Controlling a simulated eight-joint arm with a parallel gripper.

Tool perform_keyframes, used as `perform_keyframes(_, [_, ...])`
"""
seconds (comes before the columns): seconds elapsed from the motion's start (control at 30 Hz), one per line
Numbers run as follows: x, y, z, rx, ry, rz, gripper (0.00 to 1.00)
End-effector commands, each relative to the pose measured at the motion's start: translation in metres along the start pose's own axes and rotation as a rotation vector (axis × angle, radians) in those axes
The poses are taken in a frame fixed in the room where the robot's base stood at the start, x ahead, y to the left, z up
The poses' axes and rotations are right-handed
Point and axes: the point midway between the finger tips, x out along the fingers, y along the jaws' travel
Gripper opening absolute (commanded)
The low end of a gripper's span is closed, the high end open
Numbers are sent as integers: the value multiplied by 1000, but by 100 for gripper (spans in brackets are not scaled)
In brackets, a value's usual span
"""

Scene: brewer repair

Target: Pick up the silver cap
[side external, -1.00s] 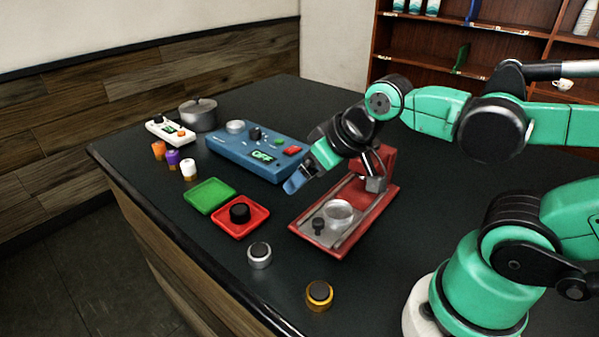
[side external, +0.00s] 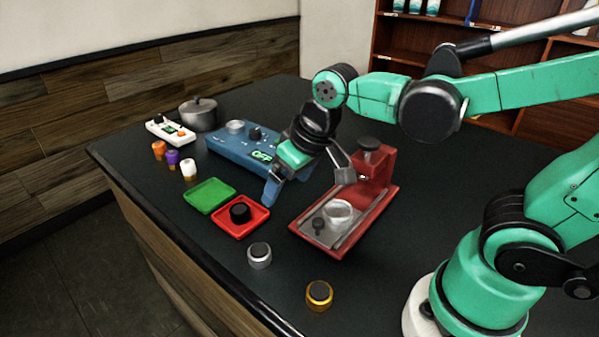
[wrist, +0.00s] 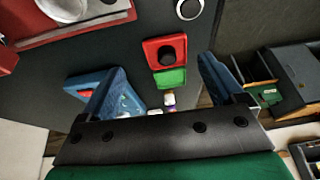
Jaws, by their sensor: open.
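The silver cap (side external: 259,256) stands on the dark counter near its front edge. It has a silver ring-shaped side and a dark top. In the wrist view the silver cap (wrist: 189,8) shows at the top edge, partly cut off. My gripper (side external: 270,196) is above the counter, behind the silver cap and apart from it, near the red tray. In the wrist view its two blue fingers (wrist: 162,66) are spread wide with nothing held between them.
A red tray (side external: 262,216) holding a black cap and a green tray (side external: 223,190) lie left of the silver cap. A gold-ringed cap (side external: 319,296) stands to its right. The red brewer (side external: 345,225) stands behind it. A blue control box (side external: 235,160) stands further back.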

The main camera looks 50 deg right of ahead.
Motion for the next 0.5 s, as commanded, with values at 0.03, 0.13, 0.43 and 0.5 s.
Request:
perform_keyframes(0.03, [8, -8, -4, -4, -54, -4, 88])
perform_keyframes(0.13, [25, -21, -7, -6, -161, -3, 88])
perform_keyframes(0.43, [66, -48, 0, -10, -372, 26, 88])
perform_keyframes(0.5, [69, -50, 2, -11, -389, 30, 88])
